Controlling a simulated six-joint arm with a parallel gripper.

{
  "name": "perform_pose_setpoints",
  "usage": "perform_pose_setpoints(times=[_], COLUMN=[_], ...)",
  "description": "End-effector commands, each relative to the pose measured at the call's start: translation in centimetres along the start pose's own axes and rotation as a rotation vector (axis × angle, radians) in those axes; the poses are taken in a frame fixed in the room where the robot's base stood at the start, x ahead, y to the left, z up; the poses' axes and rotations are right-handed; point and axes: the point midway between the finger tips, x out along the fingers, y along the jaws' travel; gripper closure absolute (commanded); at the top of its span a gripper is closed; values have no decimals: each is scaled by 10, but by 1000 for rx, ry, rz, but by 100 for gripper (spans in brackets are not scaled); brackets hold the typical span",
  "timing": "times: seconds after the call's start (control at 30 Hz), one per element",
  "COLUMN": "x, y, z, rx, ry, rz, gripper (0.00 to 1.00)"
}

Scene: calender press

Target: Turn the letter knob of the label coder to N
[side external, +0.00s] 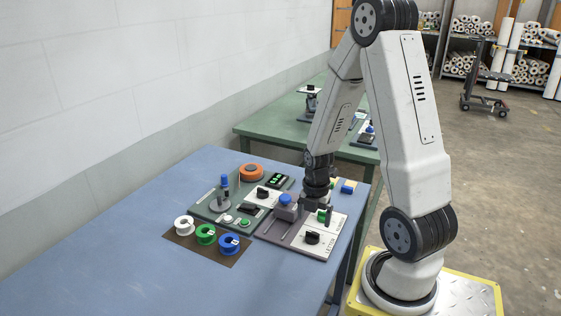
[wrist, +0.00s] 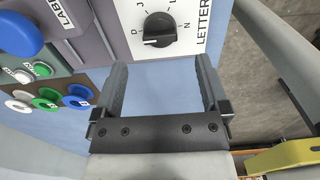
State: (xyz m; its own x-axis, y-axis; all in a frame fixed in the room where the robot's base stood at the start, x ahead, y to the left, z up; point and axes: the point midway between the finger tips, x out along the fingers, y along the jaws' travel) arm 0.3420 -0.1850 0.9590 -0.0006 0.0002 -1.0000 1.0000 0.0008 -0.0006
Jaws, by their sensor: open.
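The letter knob (wrist: 157,30) is round and black with a white mark, on a white plate with letters around it and the word LETTER beside it. D and N are readable in the wrist view. The mark lies at the knob's lower left; I cannot tell which letter it points to. A black knob (side external: 312,238) shows on the front of the label coder's white plate (side external: 322,247) in the side view. My gripper (wrist: 162,75) is open and empty, its fingers apart below the knob in the wrist view, not around it. In the side view my gripper (side external: 318,208) hangs over the coder.
A blue-topped part (side external: 285,200) stands at the coder's left. Beside it is a green panel (side external: 203,214) with buttons and an orange roll (side external: 251,172). White, green and blue spools (side external: 205,234) lie on a dark mat. The blue table's front left is clear.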

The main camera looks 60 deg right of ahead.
Motion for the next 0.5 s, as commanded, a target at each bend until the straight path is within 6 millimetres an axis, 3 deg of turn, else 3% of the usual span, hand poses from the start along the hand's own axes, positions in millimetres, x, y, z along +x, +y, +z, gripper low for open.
perform_pose_setpoints(times=[0.5], x=[46], y=[0], z=[0], rx=[0], ry=[0], rz=[-1], gripper=[5])
